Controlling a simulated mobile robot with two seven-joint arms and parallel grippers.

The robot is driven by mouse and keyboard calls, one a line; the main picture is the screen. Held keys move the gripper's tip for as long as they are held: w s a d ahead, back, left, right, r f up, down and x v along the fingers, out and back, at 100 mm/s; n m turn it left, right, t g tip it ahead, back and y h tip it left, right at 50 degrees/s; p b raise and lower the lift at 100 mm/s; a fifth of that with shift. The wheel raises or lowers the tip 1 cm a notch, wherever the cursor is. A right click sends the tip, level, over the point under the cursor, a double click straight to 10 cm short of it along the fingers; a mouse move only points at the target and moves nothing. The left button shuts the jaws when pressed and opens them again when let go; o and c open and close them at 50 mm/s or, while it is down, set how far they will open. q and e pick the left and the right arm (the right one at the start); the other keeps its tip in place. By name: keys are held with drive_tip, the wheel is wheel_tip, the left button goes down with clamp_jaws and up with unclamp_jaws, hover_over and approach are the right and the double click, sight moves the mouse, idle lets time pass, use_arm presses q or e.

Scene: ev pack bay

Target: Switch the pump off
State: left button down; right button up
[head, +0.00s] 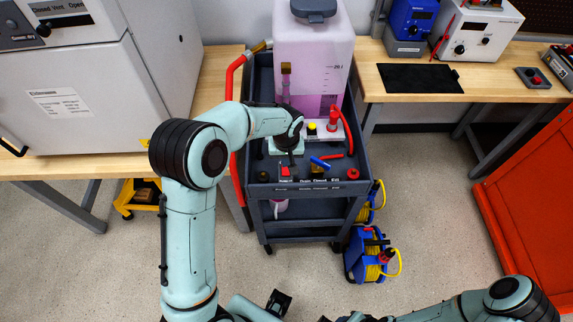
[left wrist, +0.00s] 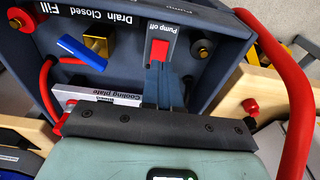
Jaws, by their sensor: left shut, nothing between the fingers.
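The pump switch (head: 285,171) is a red rocker on the dark cart's front panel. In the left wrist view the red rocker (left wrist: 159,50) sits in a grey plate with the label "Pump off" beside it. My left gripper (head: 291,158) is shut and empty, reaching over the cart from behind the panel. In the left wrist view its fingertips (left wrist: 161,68) overlap the edge of the rocker; I cannot tell whether they touch it. Which way the rocker is tipped is unclear.
The blue valve lever (head: 320,163) with its "Drain Closed Fill" label is close to the switch. A pink coolant tank (head: 313,60), a white cooling plate (left wrist: 95,97) and red hoses (head: 233,90) crowd the cart (head: 300,233).

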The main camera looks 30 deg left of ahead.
use_arm(q)
wheel_tip(320, 180, up, 7)
drive_tip(key=s, duration=0.1)
drive_tip(key=shift+s+d, duration=0.35)
drive_tip(key=shift+r, duration=0.1)
drive_tip(key=b, duration=0.4)
drive_tip(key=w+t+b, duration=0.1)
drive_tip(key=b, duration=0.3)
drive_tip(key=shift+w+a+r+y, duration=0.1)
drive_tip(key=shift+a+r+y, duration=0.1)
drive_tip(key=shift+a+y, duration=0.1)
